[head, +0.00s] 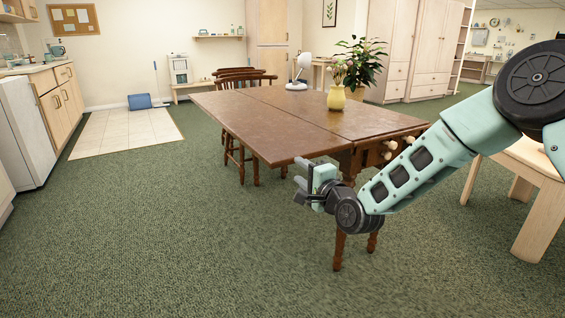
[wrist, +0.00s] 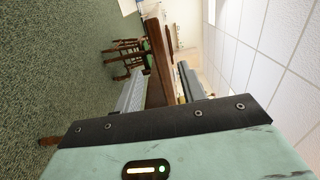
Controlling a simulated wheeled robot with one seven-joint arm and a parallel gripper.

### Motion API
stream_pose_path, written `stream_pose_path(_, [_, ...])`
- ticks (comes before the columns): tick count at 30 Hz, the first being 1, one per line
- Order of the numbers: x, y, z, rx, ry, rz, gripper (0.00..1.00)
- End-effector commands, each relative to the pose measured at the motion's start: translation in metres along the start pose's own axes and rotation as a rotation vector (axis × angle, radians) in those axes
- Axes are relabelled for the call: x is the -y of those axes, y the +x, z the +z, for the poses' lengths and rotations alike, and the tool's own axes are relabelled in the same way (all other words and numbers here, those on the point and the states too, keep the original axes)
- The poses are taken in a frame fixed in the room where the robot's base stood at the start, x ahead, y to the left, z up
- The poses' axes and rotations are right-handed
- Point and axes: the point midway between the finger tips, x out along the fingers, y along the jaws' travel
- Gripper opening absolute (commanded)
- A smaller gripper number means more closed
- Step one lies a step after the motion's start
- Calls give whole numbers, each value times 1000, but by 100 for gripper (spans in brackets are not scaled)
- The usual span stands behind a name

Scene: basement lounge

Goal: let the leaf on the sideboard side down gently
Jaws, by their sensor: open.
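The brown wooden table (head: 300,118) stands mid-room with its left leaf (head: 235,122) up and level, a seam dividing it from the middle top. My gripper (head: 301,172) is at this leaf's near end, close to its front corner, with its fingers pointing left. The jaws are open. In the wrist view the table's board (wrist: 160,70) shows edge-on, between the two fingers (wrist: 160,88) in the picture. I cannot tell whether either finger touches it. The leaf's underside and any support under it are hidden.
A yellow vase (head: 336,98) with flowers and a white lamp (head: 297,75) stand on the tabletop. Wooden chairs (head: 238,78) are at the table's far and left sides. A pale wooden table (head: 535,180) is at right. Green carpet at front left is clear.

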Motion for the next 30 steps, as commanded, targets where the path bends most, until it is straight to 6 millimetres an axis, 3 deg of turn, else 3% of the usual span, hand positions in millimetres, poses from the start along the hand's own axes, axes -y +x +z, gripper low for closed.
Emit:
stream_pose_path(9, [-2, 64, 1, 1, 0, -1, 41])
stream_pose_path(15, [-2, 90, 1, 1, -1, 0, 41])
stream_pose_path(21, [0, 102, 0, 0, -1, 1, 41])
stream_pose_path(30, [0, 102, 0, 0, -1, 2, 38])
